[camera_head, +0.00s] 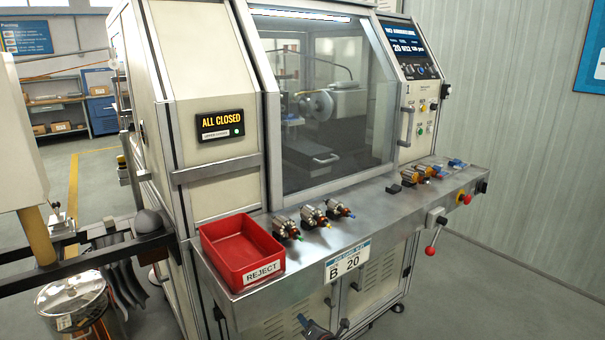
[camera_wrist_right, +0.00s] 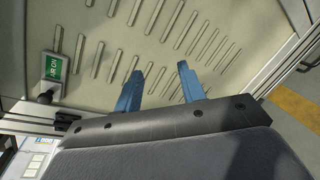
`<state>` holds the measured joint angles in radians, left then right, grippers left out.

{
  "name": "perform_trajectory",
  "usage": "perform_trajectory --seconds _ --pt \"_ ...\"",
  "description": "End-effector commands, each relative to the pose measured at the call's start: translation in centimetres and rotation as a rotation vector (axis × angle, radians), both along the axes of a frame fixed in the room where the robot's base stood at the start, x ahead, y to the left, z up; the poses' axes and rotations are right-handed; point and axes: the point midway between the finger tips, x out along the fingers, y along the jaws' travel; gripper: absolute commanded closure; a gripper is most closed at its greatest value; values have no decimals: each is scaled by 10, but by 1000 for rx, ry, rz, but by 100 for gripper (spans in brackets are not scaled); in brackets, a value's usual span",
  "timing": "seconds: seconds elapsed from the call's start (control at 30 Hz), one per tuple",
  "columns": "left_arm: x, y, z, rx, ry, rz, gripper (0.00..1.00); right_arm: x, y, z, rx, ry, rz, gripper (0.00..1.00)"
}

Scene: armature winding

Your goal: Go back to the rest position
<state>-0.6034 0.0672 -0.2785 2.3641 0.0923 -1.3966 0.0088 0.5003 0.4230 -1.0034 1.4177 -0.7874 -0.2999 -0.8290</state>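The winding machine (camera_head: 215,80) stands in front of me with its glass door (camera_head: 345,130) shut; its small display reads ALL CLOSED. My right gripper (camera_head: 322,327) shows at the bottom edge of the head view, low in front of the machine's lower cabinet and below the shelf. In the right wrist view its two blue fingers (camera_wrist_right: 160,75) stand apart with nothing between them. They point toward a slotted vent panel (camera_wrist_right: 190,40); whether they touch it I cannot tell. My left gripper is not in view.
A red REJECT tray (camera_head: 218,226) and several armatures (camera_head: 312,217) sit on the metal shelf (camera_head: 370,203). A red-knobbed lever (camera_head: 430,250) sticks out at the right. Floor is clear at the right.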

Motion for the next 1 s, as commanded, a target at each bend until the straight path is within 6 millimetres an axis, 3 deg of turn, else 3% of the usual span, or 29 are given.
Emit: perform_trajectory --seconds 0.03,0.13,0.4,0.67,1.0 --pt "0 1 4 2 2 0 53 -17 9 1 73 39 -40 60" --pt "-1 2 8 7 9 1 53 -42 18 4 208 117 -129 60" --pt "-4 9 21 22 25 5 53 -114 21 8 551 346 -388 60" --pt "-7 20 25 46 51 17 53 -188 4 9 844 576 -660 60" --pt "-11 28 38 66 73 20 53 -299 -33 12 1162 870 -1042 60"
